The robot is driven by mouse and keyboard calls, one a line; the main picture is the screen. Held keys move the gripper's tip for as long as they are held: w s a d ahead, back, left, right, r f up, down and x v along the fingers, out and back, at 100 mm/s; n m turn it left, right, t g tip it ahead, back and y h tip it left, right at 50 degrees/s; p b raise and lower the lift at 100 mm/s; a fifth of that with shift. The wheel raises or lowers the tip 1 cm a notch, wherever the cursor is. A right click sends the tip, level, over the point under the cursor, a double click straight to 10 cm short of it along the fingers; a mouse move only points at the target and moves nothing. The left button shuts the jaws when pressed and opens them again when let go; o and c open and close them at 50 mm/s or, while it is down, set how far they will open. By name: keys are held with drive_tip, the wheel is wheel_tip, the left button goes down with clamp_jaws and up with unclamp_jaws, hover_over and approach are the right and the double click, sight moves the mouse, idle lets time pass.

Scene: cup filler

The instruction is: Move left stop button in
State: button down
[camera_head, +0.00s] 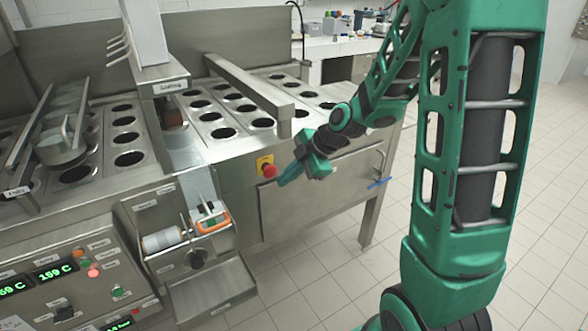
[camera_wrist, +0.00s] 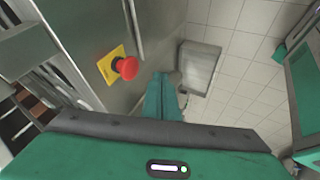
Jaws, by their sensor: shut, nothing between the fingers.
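A red mushroom-shaped stop button (camera_head: 269,171) on a yellow plate (camera_head: 264,161) sits on the front steel panel of the cup filler. In the wrist view the stop button (camera_wrist: 126,67) stands out from its yellow plate (camera_wrist: 110,64), left of my fingers. My green gripper (camera_head: 281,182) is close to the button, a little right of it and lower in the head view. In the wrist view my gripper (camera_wrist: 163,92) has its fingers together and empty. A gap shows between the fingers and the button in the wrist view; I cannot tell its depth.
The steel cup filler (camera_head: 330,185) with rows of round holes fills the left and middle. A panel with displays and small buttons (camera_head: 70,280) is at the lower left. Tiled floor (camera_head: 310,280) is clear in front.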

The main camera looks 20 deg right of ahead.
sight(273, 168)
drive_tip(key=shift+w+a+f, duration=0.1)
drive_tip(key=shift+w+a, duration=0.1)
drive_tip(key=shift+w, duration=0.85)
drive_tip(key=shift+w+a+f, duration=0.1)
drive_tip(key=shift+w+a, duration=0.05)
drive_tip(key=shift+w, duration=0.85)
drive_tip(key=shift+w+r, duration=0.1)
drive_tip(key=shift+w, duration=0.55)
drive_tip(key=shift+w+r, duration=0.25)
drive_tip(key=shift+w, duration=0.1)
drive_tip(key=shift+s+f, duration=0.25)
drive_tip(key=shift+s, duration=0.2)
drive_tip(key=s+d+r, duration=0.4)
drive_tip(key=s+r, duration=0.4)
drive_tip(key=shift+d, duration=0.3)
